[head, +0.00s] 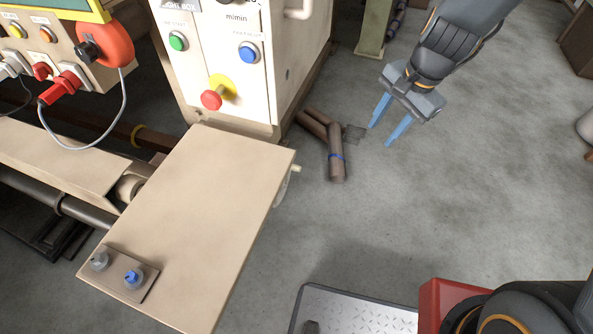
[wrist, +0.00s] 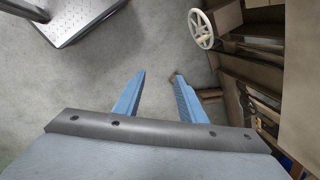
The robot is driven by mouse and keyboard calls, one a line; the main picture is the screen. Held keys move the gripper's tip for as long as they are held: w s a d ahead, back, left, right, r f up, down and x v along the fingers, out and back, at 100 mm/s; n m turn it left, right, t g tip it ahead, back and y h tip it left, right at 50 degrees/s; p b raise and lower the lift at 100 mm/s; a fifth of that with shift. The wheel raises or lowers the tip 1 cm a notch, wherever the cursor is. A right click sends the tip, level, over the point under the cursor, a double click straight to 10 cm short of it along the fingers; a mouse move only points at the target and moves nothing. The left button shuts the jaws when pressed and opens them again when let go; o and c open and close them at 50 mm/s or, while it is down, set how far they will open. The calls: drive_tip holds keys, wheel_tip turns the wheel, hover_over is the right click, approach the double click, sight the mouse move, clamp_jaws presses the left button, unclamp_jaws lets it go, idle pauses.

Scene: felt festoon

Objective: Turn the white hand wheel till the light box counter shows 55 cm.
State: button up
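The white hand wheel (wrist: 202,29) shows in the wrist view at the upper right, with spokes and a rim, on the side of the beige machine. In the head view only a sliver of the wheel (head: 283,188) and its handle show past the edge of the beige top plate. My gripper (head: 386,133) is open and empty over the floor, to the upper right of the wheel in the head view. Its two blue fingers (wrist: 155,92) are apart in the wrist view. The light box cabinet (head: 217,60) is cut off at the top, and no counter reading is visible.
Brown pipes (head: 335,155) lie on the floor between my gripper and the cabinet. The beige top plate (head: 200,215) carries two small knobs (head: 133,277). A metal-topped platform (head: 350,312) stands at the bottom. The grey floor (head: 480,190) at right is clear.

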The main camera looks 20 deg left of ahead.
drive_tip(key=w+a+f+m+y+b, duration=0.1)
drive_tip(key=w+a+f+m+b, duration=0.25)
drive_tip(key=a+f, duration=0.35)
drive_tip(key=w+a+f+m+b, duration=0.2)
drive_tip(key=w+a+f+b, duration=0.25)
drive_tip(key=f, duration=0.45)
drive_tip(key=m+y+b, duration=0.1)
drive_tip(key=m+b, duration=0.4)
drive_tip(key=b, duration=0.2)
approach(294, 165)
drive_tip(key=shift+b+x, duration=1.1)
drive_tip(key=shift+x, duration=3.15)
drive_tip(key=shift+s, duration=0.1)
drive_tip(key=shift+d, duration=0.1)
clamp_jaws()
